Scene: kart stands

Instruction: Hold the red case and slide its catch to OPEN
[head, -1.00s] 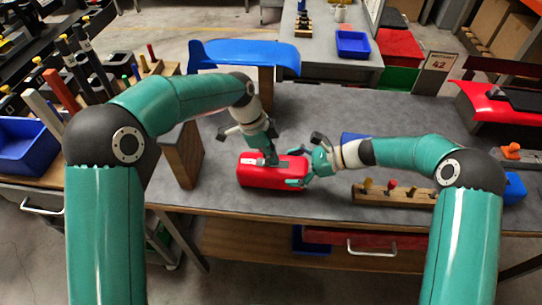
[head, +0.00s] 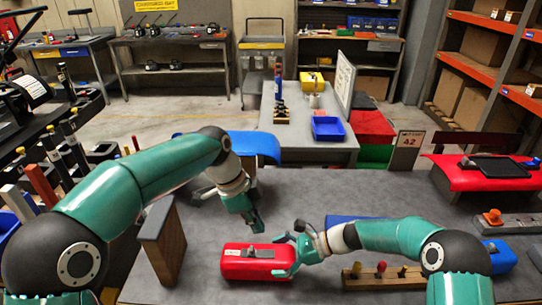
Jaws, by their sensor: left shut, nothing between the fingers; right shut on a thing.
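The red case (head: 240,269) lies on the grey bench top, with a small white label near its left end. A dark catch (head: 259,253) sits on its top; its setting is too small to read. My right gripper (head: 284,254) is shut on the right end of the case. My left gripper (head: 257,225) is shut and empty, above and behind the case, apart from the catch.
A wooden block with a grey face (head: 172,250) stands left of the case. A wooden rack with several pegs (head: 385,281) lies right, in front of my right forearm. A blue box (head: 345,220) is partly hidden behind that forearm. Bare bench (head: 300,195) lies behind the case.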

